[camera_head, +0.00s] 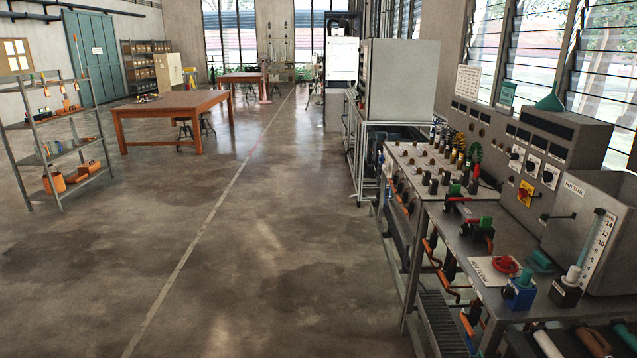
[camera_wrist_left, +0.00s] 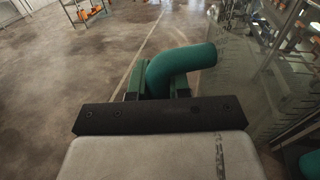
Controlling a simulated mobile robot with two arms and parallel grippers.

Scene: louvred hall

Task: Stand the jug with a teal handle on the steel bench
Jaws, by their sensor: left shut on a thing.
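In the left wrist view, the jaws of my left gripper (camera_wrist_left: 158,82) are closed around a thick teal curved handle (camera_wrist_left: 182,62). A pale, see-through surface to the right of the handle appears to be the jug's body (camera_wrist_left: 238,88); its full outline is unclear. Another teal piece shows at the lower right corner of that view. Neither gripper nor the jug shows in the head view. The steel bench (camera_head: 512,236) runs along the right side of the head view.
The bench holds a hot tank (camera_head: 590,225), a control console (camera_head: 530,150), valves, a red ring (camera_head: 506,264) and a blue-based fitting (camera_head: 520,290). Orange pipes run below it. A shelf rack (camera_head: 62,150) and a wooden table (camera_head: 172,103) stand left. The middle floor is clear.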

